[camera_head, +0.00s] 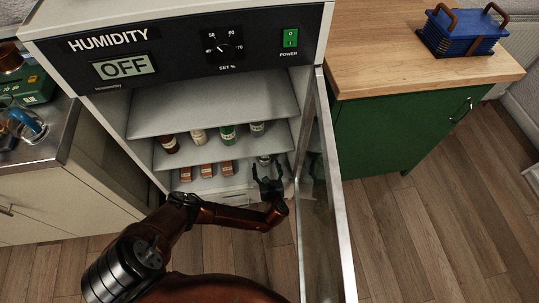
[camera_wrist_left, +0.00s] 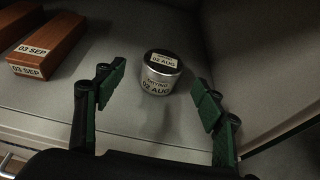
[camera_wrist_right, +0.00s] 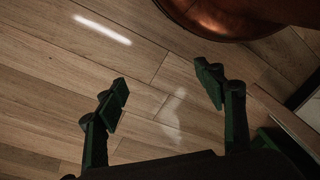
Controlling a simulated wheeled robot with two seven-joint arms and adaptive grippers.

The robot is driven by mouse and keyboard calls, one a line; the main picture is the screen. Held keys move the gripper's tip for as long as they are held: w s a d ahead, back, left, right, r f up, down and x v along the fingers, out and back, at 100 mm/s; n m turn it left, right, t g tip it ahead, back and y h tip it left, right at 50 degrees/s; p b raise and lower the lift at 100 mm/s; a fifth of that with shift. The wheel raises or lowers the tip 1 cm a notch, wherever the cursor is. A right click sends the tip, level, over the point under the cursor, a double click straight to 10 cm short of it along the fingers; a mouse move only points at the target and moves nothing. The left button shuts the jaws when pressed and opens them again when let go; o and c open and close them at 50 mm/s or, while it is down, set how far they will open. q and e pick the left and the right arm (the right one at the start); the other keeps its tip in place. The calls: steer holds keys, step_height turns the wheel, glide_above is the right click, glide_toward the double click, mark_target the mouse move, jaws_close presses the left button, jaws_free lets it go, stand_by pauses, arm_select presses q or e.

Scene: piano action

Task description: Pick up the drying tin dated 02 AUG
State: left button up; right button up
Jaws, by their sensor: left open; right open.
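The drying tin dated 02 AUG (camera_wrist_left: 160,75) is a small round silver tin with a black lid and white labels. It stands upright on the grey cabinet shelf in the left wrist view. My left gripper (camera_wrist_left: 158,100) is open, with its green-padded fingers on either side of the view and the tin between and beyond them, not visibly touched. In the head view my left gripper (camera_head: 268,182) reaches into the lower right of the cabinet. My right gripper (camera_wrist_right: 165,90) is open and empty above the wooden floor.
Wooden blocks (camera_wrist_left: 46,45) labelled 03 SEP lie left of the tin. Several bottles (camera_head: 227,135) stand on the shelf above. The open glass door (camera_head: 322,200) is close to the right of my left arm. A cabinet wall rises right of the tin.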

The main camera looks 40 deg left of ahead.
mark_target(266, 162)
arm_select(q)
steer(key=shift+b+x, duration=0.3)
steer(key=shift+x, duration=0.5)
steer(key=b+x, duration=0.1)
steer(key=x, duration=0.1)
steer(key=b+x, duration=0.2)
steer(key=shift+w+f, duration=0.1)
steer(key=shift+f, duration=0.2)
steer(key=shift+w+a+b, duration=0.2)
steer(key=shift+w+b, duration=0.05)
steer(key=shift+b, duration=0.05)
steer(key=shift+r, duration=0.1)
arm_select(e)
steer(key=w+a+f+t+y, duration=0.1)
steer(key=w+a+f+t, duration=0.2)
steer(key=w+a+f, duration=0.2)
step_height(266, 162, down, 3)
steer(key=shift+w+a+t+y, duration=0.2)
steer(key=shift+w+t+y, duration=0.2)
steer(key=shift+w, duration=0.55)
arm_select(q)
steer(key=c, duration=1.3)
